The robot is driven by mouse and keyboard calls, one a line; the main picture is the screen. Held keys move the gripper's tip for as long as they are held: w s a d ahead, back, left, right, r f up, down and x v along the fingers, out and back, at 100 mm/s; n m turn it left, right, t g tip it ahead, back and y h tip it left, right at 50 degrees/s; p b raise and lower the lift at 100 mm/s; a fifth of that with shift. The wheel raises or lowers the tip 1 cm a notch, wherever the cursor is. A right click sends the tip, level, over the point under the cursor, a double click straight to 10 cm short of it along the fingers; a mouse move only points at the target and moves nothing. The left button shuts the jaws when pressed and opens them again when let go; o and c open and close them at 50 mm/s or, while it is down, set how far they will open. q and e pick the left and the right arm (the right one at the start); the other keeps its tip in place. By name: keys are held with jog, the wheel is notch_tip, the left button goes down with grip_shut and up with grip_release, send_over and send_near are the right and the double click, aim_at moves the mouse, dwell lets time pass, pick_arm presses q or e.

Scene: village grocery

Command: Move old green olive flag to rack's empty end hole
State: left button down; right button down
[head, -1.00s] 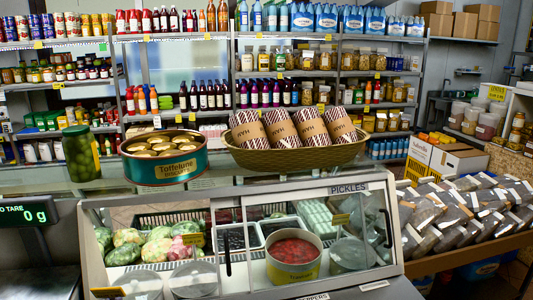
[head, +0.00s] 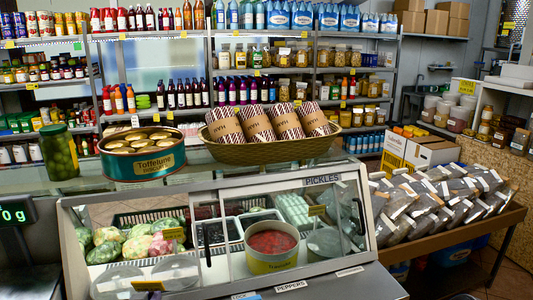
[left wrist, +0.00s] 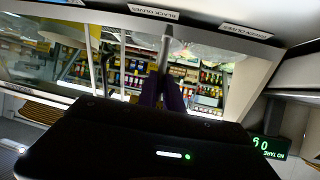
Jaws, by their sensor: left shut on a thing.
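My left gripper (left wrist: 163,88) shows in the left wrist view, with dark purple fingers shut on a thin grey upright piece (left wrist: 167,45). I cannot tell whether this piece is the old green olive flag. Behind it is the glass of the display case, with the labels BLACK OLIVES (left wrist: 154,11) and GREEN OLIVES (left wrist: 246,31). My right gripper is not in view.
The slanted display case (head: 75,245) fills the lower middle of the head view. A scale display (head: 15,216) is at left, a bin of bags (head: 440,240) at right.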

pick_arm(q)
jog(key=w+d+m+h, duration=0.1)
jog(key=d+m+h, duration=0.1)
jog(key=d, duration=0.9)
jog(key=shift+r, duration=0.25)
jog(key=shift+d, duration=0.1)
jog(key=a+r+g+p, duration=0.1)
jog(key=a+r+g, duration=0.1)
jog(key=a, duration=1.2)
jog(key=a+r+n+g+y+p, duration=0.1)
jog(key=a+r, duration=0.4)
jog(key=a, duration=0.9)
jog(key=shift+s+a+n+g+p, duration=0.15)
jog(key=shift+s+n+g+p, duration=0.15)
jog(key=shift+g+p, duration=0.2)
